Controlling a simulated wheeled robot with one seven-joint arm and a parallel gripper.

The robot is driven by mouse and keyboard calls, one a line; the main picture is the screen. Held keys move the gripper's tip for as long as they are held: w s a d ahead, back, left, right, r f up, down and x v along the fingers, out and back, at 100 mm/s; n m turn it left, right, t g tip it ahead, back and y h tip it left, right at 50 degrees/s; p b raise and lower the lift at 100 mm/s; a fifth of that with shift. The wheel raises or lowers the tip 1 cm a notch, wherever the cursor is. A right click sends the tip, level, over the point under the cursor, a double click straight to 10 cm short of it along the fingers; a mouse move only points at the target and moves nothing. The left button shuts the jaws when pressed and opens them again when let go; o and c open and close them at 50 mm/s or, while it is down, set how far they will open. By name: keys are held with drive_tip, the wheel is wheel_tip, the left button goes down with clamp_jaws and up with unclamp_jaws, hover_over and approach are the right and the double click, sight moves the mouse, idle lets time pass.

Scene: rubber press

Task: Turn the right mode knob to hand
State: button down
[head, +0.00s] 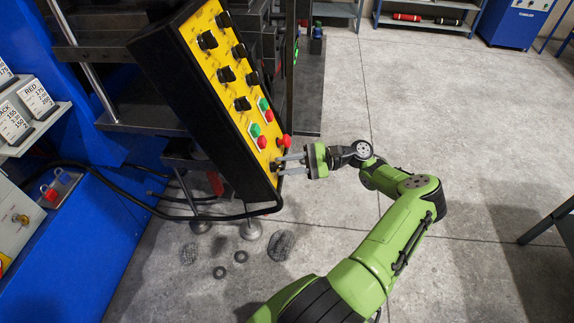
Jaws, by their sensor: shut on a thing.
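A tilted yellow control panel (218,60) in a black housing shows in the head view, left of centre. Several black knobs sit on it in two columns, one of them here (226,74). Below them are green and red push buttons, and a red mushroom button (285,141) stands out at the lower right edge. My gripper (279,166) reaches in from the right to the panel's lower end, just below the mushroom button. Its fingers are shut on a small part there, which looks like a knob. That part is mostly hidden, so its label and setting cannot be read.
The red mushroom button is close above my fingers. A black cable (170,212) loops under the panel. Small rings and dark mesh pieces (283,246) lie on the floor below. The concrete floor to the right is mostly clear.

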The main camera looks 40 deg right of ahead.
idle(0.3)
drive_tip(key=c, duration=1.4)
unclamp_jaws()
drive_tip(key=shift+o, duration=1.1)
drive_tip(key=shift+a, duration=0.15)
drive_tip(key=b+v, duration=0.1)
drive_tip(key=v, duration=1.4)
drive_tip(key=shift+d, duration=0.4)
drive_tip(key=shift+s+r, duration=0.1)
drive_tip(key=shift+s, duration=0.05)
